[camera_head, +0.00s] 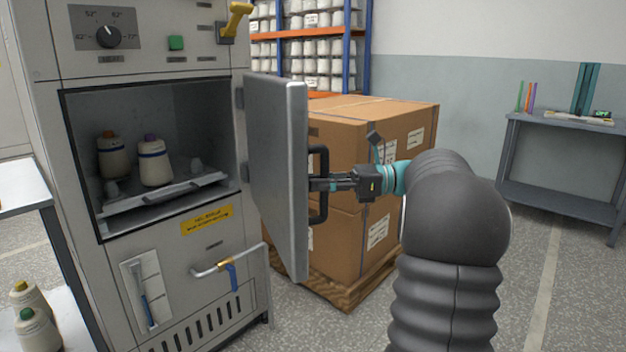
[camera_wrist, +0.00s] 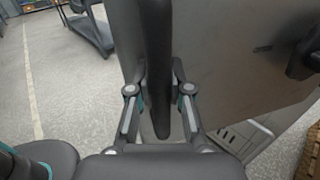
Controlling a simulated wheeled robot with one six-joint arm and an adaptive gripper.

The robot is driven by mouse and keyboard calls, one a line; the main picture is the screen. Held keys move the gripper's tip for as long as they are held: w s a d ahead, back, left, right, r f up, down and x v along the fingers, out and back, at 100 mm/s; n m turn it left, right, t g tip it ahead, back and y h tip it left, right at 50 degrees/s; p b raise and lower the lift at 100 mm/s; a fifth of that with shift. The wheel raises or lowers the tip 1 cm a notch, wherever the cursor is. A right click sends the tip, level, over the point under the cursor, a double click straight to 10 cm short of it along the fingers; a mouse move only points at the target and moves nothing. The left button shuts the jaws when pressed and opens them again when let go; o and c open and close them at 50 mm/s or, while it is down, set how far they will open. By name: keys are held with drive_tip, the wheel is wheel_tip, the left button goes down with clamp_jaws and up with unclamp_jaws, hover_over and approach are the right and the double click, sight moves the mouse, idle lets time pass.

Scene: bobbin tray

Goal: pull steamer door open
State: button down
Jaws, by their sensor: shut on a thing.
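The steamer (camera_head: 160,262) is a grey cabinet at the left of the head view. Its door (camera_head: 276,170) stands swung wide open on the right side of the chamber. The door's black handle (camera_head: 319,205) is on the far face from the chamber. My gripper (camera_head: 330,184) is shut on this handle, reaching it from the right. In the wrist view the dark handle (camera_wrist: 157,70) passes between my two fingers (camera_wrist: 160,122). Inside the open chamber a tray (camera_head: 165,193) carries two cream bobbins (camera_head: 154,168).
Stacked cardboard boxes (camera_head: 375,120) on a wooden pallet (camera_head: 350,296) stand close behind the door and my gripper. A grey side table (camera_head: 560,200) is at the far right. A white table (camera_head: 20,195) with bobbins below is at the left. Floor at the right is clear.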

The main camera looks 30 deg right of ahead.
drive_tip(key=shift+s+d+f+g, duration=0.15)
drive_tip(key=shift+d+g, duration=0.15)
drive_tip(key=shift+d, duration=0.2)
drive_tip(key=c, duration=1.1)
unclamp_jaws()
drive_tip(key=shift+s+d, duration=0.1)
drive_tip(key=shift+o, duration=0.2)
drive_tip(key=shift+r, duration=0.7)
wheel_tip(320, 180, up, 9)
drive_tip(key=shift+f, duration=0.1)
